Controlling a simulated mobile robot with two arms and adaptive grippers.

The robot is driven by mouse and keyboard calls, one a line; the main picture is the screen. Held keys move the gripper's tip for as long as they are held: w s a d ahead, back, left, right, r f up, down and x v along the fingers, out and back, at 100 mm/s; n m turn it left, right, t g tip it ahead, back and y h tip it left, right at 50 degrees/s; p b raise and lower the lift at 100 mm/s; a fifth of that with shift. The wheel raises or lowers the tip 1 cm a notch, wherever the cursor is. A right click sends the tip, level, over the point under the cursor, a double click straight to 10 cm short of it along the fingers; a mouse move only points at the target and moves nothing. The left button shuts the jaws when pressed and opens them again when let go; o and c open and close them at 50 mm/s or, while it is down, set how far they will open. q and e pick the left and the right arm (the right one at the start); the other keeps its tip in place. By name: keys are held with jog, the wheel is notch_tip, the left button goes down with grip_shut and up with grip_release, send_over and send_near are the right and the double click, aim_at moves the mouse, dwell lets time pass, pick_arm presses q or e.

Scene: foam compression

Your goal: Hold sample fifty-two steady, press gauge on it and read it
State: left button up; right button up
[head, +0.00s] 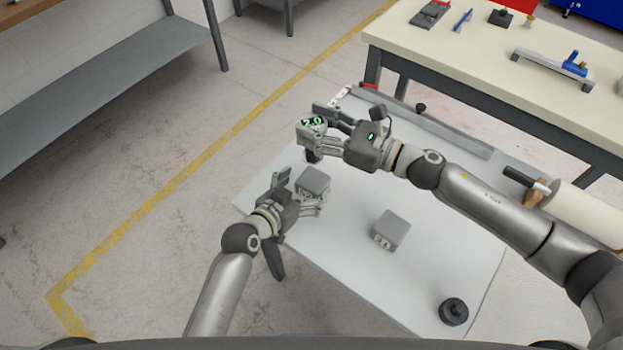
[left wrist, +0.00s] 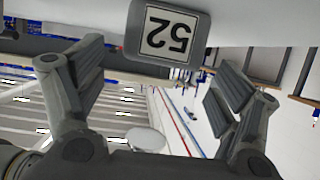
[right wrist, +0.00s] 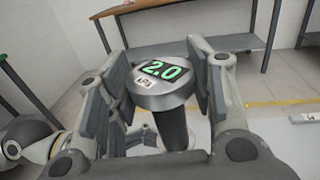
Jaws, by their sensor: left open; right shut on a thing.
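Sample fifty-two (head: 314,181) is a grey foam block on the white table. Its label reads 52, upside down in the left wrist view (left wrist: 168,33). My left gripper (head: 300,194) is open at the block, with a finger toward either side; in the left wrist view the fingers stand apart from it. My right gripper (head: 328,127) is shut on the gauge (head: 313,122), a round grey head on a dark stem. Its green display reads 2.0 in the right wrist view (right wrist: 163,73). The stem end shows near the block's far side; I cannot tell whether it touches.
Another grey block (head: 391,229) with a label stands on the white table (head: 340,248) to the right. A black round weight-like object (head: 453,311) is near the front right. A cream workbench (head: 480,60) with tools stands behind. The table's left edge is close to my left gripper.

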aim_at(311, 181)
pick_arm(q)
jog(key=shift+x, duration=2.15)
pick_arm(e)
jog(key=shift+r, duration=0.1)
pick_arm(q)
jog(key=c, duration=1.1)
pick_arm(e)
jog(key=shift+w+f+n+g+y, duration=0.1)
jog(key=shift+f+n+g+y, duration=0.2)
jog(key=shift+f+n+g, duration=0.55)
jog(key=shift+f+n+g+y, duration=0.15)
jog(key=shift+f+g+y, duration=0.3)
jog(key=shift+f, duration=2.9)
